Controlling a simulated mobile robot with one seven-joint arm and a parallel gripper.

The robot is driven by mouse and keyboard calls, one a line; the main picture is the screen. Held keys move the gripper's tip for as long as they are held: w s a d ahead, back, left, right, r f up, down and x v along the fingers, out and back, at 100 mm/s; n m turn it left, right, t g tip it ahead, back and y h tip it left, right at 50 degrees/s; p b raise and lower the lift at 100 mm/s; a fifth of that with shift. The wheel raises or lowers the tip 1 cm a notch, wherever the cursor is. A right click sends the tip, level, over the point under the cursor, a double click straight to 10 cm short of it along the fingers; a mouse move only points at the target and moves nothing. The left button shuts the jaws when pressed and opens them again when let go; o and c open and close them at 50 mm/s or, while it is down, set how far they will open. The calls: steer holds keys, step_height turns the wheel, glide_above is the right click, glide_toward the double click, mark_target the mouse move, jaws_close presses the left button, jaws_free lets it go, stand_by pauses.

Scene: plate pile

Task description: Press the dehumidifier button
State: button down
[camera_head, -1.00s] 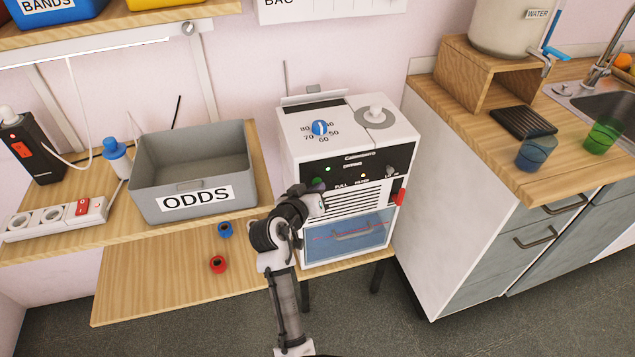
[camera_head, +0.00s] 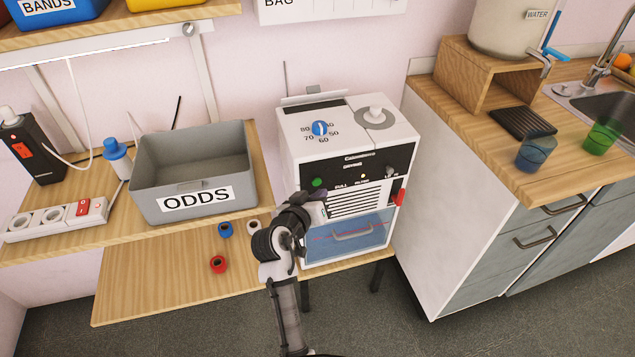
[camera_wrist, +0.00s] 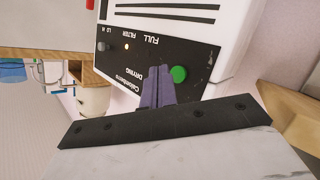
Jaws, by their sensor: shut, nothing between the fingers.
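The dehumidifier (camera_head: 347,154) is a white box with a black front panel, a blue dial on top and a bluish tank below. Its round green button (camera_head: 317,182) is at the panel's left end. My gripper (camera_head: 316,194) is shut and empty, just in front of that end of the panel. In the wrist view the purple-grey fingers (camera_wrist: 157,88) lie together beside the green button (camera_wrist: 178,74), over the panel near the DRYING label. I cannot tell whether they touch the panel. An amber lamp (camera_wrist: 127,46) glows by FILTER.
A grey ODDS bin (camera_head: 190,172) stands left on the wooden shelf. A red part (camera_head: 399,196) sticks out at the dehumidifier's right. A counter (camera_head: 478,135) stands further right.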

steer(key=shift+s+d, duration=0.25)
steer(key=shift+s, duration=0.55)
steer(key=shift+s+d, duration=0.25)
steer(key=shift+s, duration=0.5)
steer(key=shift+s+d, duration=0.25)
steer(key=shift+s, duration=0.55)
